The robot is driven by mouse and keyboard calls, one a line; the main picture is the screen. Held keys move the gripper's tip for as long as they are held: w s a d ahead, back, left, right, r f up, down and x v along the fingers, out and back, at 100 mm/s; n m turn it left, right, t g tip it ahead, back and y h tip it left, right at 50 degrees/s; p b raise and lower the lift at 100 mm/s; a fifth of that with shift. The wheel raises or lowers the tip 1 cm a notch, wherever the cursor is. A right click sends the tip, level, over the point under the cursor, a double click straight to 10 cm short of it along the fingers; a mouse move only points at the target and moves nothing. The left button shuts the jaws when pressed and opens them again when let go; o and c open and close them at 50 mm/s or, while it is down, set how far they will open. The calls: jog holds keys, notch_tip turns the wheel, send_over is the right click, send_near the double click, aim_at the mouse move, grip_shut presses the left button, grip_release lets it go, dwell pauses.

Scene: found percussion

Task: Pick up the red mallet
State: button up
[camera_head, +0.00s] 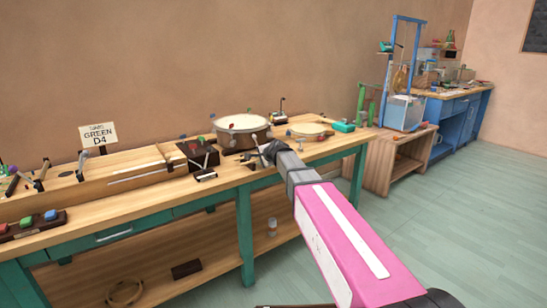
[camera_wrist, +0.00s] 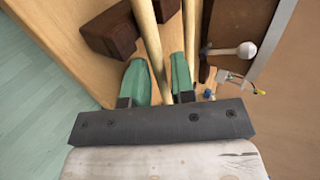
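My gripper (camera_wrist: 160,75) shows two green fingertips in the wrist view, with a gap between them. A pale wooden stick (camera_wrist: 147,30) runs through that gap; I cannot tell whether the fingers touch it. A second pale stick (camera_wrist: 192,35) lies just right of the right fingertip. No red head shows in the wrist view, so I cannot tell which stick belongs to the red mallet. In the head view my gripper (camera_head: 262,156) is over the bench's front edge, beside the drum.
A drum (camera_head: 242,126) stands behind my gripper on the wooden bench (camera_head: 220,186). A dark wooden block (camera_wrist: 108,32) is left of the fingers, and a white-headed mallet (camera_wrist: 245,50) is to the right. A sign (camera_head: 98,135) stands at the back.

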grip_shut()
